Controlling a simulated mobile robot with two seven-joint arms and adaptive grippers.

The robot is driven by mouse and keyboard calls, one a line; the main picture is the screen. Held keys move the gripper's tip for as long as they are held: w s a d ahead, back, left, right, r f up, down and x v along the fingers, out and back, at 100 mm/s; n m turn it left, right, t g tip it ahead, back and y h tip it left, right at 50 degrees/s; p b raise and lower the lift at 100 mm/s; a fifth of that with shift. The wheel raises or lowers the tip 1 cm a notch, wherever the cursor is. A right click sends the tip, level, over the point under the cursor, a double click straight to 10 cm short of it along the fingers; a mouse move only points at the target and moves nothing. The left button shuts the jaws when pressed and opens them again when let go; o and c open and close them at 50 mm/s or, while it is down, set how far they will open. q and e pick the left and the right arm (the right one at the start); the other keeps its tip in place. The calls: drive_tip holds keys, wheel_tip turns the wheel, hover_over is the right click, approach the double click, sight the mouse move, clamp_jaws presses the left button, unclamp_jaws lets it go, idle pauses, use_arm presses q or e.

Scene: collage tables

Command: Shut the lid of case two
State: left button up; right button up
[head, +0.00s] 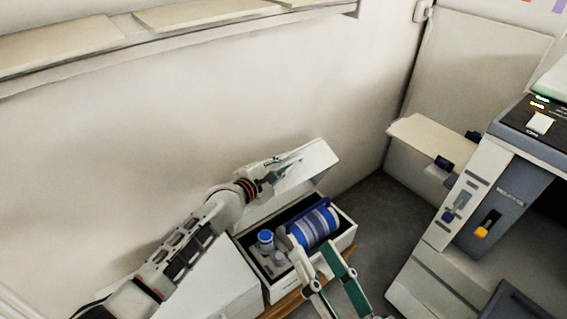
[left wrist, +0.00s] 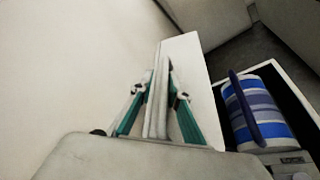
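A white case (head: 348,236) stands open, its lid (head: 318,158) raised and leaning toward the wall. Inside are a blue-striped cylinder (head: 316,226) and a blue-capped bottle (head: 265,238). I cannot read a number on the case. My left gripper (head: 292,163) is at the raised lid's upper edge. In the left wrist view, the left gripper's fingers (left wrist: 160,78) close in on both sides of the lid's edge, with the lid (left wrist: 188,58) continuing to the right. My right gripper (head: 328,262) is in front of the case, its two fingers apart and nothing seen between them.
A white box-like surface (head: 212,284) lies left of the open case. A brown wooden edge (head: 290,302) runs below the case. A grey and white machine (head: 480,225) stands at the right, with dark floor (head: 385,215) between. The wall is close behind the lid; shelves are above.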

use_arm(q)
drive_tip(key=shift+s+a+r+p, duration=0.45)
drive_tip(key=shift+s+a+p, duration=0.05)
drive_tip(key=shift+p+v, duration=1.8)
drive_tip(key=shift+v, duration=1.2)
drive_tip(key=shift+s+a+p, duration=0.3)
drive_tip(key=shift+s+p, duration=0.05)
drive_tip(key=shift+s, duration=0.2)
drive_tip(key=shift+s+a+f, duration=0.1)
drive_tip(key=shift+s+f, duration=0.05)
use_arm(e)
wheel_tip(320, 180, up, 11)
drive_tip(key=t+y, duration=0.1)
drive_tip(key=shift+s+n+t, duration=0.15)
drive_tip(key=shift+n+t, duration=0.15)
drive_tip(key=shift+n, duration=0.1)
